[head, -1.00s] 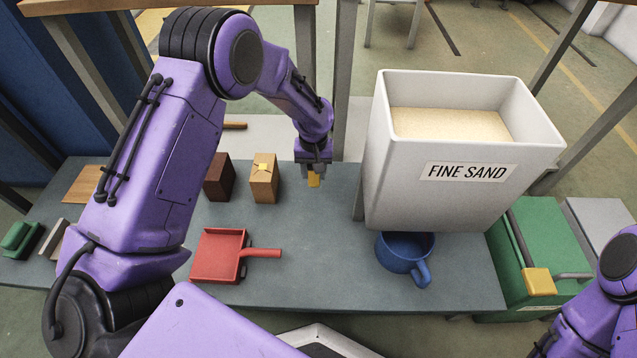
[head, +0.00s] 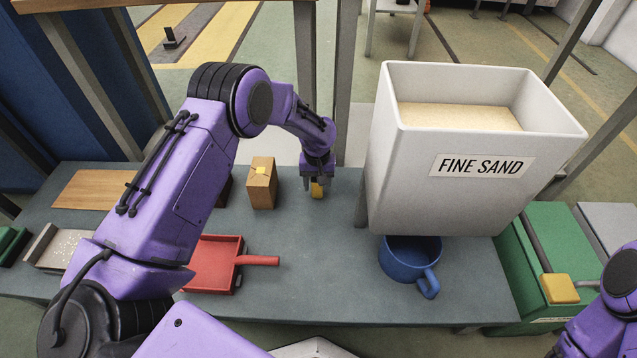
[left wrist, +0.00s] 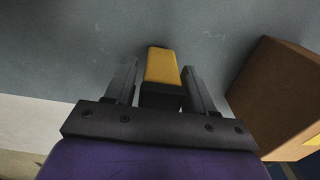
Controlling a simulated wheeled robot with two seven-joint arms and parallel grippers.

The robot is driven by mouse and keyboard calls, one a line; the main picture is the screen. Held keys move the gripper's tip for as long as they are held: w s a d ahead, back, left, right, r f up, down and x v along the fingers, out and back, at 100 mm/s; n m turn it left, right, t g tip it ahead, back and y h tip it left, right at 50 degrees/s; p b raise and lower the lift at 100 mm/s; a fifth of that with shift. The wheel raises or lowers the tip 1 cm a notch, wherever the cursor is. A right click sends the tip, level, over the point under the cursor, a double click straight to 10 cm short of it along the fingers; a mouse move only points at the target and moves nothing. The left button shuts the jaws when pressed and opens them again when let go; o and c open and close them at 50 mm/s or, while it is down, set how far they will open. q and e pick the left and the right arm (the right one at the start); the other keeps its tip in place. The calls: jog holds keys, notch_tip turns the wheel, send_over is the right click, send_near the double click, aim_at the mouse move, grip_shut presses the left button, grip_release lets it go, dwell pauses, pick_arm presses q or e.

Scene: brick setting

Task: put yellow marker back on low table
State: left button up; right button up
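The yellow marker (head: 317,190) is a small block, yellow with a dark near face in the left wrist view (left wrist: 162,68). It appears to rest on the blue-grey low table (head: 335,285) near its back edge. My left gripper (head: 317,184) is over it, pointing down, with one finger on each side. In the left wrist view the fingers (left wrist: 160,88) stand apart, with narrow gaps beside the marker, so the gripper looks open around it. My right arm shows at the lower right; its gripper is out of view.
A red dustpan (head: 213,265), a blue mug (head: 408,262) and a white bin of fine sand (head: 425,185) are on or over the table. A green box (head: 565,240) with a yellow block (head: 559,288) is right.

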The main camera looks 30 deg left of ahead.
pick_arm(q)
jog(key=shift+o, duration=0.6)
jog(key=shift+r, duration=0.15)
notch_tip(320, 180, up, 11)
jog(key=p, duration=0.5)
jog(key=shift+r, duration=0.55)
